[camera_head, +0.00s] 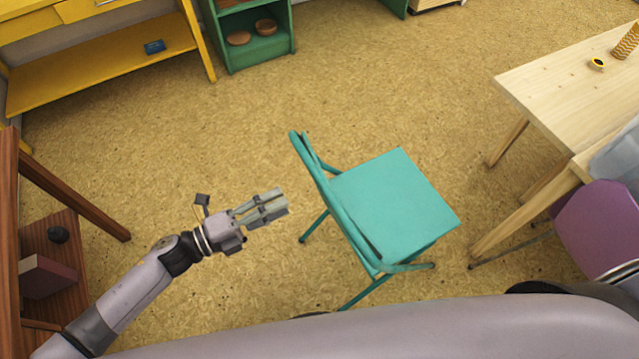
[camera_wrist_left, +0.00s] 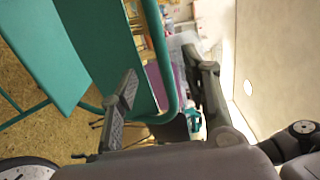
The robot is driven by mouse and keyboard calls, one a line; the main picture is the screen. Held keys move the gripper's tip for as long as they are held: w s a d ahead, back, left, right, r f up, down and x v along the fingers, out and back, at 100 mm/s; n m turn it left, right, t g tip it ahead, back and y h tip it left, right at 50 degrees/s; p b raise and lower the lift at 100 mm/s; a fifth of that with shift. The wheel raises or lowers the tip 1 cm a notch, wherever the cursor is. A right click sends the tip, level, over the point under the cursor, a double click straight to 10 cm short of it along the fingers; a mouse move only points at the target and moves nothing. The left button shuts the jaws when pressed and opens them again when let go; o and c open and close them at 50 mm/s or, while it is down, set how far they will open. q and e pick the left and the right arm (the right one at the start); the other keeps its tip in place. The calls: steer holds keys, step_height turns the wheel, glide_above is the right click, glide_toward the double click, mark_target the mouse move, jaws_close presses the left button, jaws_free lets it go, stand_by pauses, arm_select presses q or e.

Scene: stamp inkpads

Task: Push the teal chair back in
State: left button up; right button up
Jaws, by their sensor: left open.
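The teal chair (camera_head: 393,204) stands upright on the floor in the middle of the head view. Its backrest is on the left and its seat reaches right, toward the wooden table (camera_head: 560,85), with bare floor between them. My left gripper (camera_head: 280,205) is open and empty, just left of the backrest and apart from it in the head view. In the left wrist view, the chair's teal seat (camera_wrist_left: 48,45) is at upper left, and its backrest frame shows beyond and between the two spread fingers (camera_wrist_left: 170,92). Contact cannot be told there. My right gripper is out of view.
A purple chair (camera_head: 595,228) stands at the table's near side. A brown wooden shelf (camera_head: 50,262) is at left. A yellow desk (camera_head: 110,75) and a green shelf (camera_head: 258,52) stand at the back. The floor around the teal chair is clear.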

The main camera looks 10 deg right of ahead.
mark_target(325, 185)
arm_select(q)
steer(key=x, duration=1.2)
steer(key=shift+b, duration=0.4)
steer(key=shift+c, duration=0.5)
jaws_close()
